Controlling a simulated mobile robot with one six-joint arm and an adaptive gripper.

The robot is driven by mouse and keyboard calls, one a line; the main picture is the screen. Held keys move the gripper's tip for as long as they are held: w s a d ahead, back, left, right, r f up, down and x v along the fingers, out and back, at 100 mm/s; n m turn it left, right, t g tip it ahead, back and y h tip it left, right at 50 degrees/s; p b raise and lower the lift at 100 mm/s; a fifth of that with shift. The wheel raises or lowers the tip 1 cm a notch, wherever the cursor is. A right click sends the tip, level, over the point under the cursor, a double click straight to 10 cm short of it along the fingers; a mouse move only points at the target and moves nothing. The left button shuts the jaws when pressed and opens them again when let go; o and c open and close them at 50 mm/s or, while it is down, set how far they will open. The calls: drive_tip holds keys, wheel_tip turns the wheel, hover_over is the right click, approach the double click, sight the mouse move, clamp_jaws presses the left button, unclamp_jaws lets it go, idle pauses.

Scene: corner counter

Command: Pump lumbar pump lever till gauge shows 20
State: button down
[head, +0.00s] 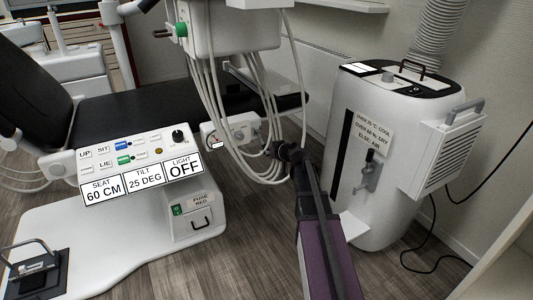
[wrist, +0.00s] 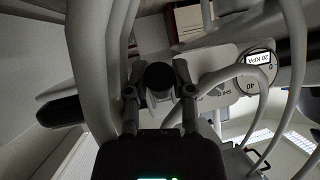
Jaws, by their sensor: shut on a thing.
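My gripper (head: 281,150) reaches in at the side of the dental chair, behind hanging hoses. In the wrist view my gripper (wrist: 160,84) has its two fingers on either side of a dark round knob (wrist: 160,76), the end of the lumbar pump lever, and is shut on it. The lever's shaft is mostly hidden behind the knob. The round gauge (wrist: 258,73) is upside down at the upper right of the wrist view; its small window appears to read 20 KPA. In the head view the gauge (head: 214,141) is small, and its reading is not legible.
White hoses (head: 262,100) hang close around my gripper. The control panel (head: 130,157) shows seat 60 CM, tilt 25 DEG and light OFF. A white wheeled-style unit (head: 383,200) with a lever stands at the right. The fuse box (head: 192,216) sits below the panel.

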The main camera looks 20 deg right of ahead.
drive_tip(key=shift+s+f, duration=0.1)
drive_tip(key=shift+s, duration=0.1)
drive_tip(key=shift+c, duration=2.3)
unclamp_jaws()
drive_tip(key=shift+w, duration=0.15)
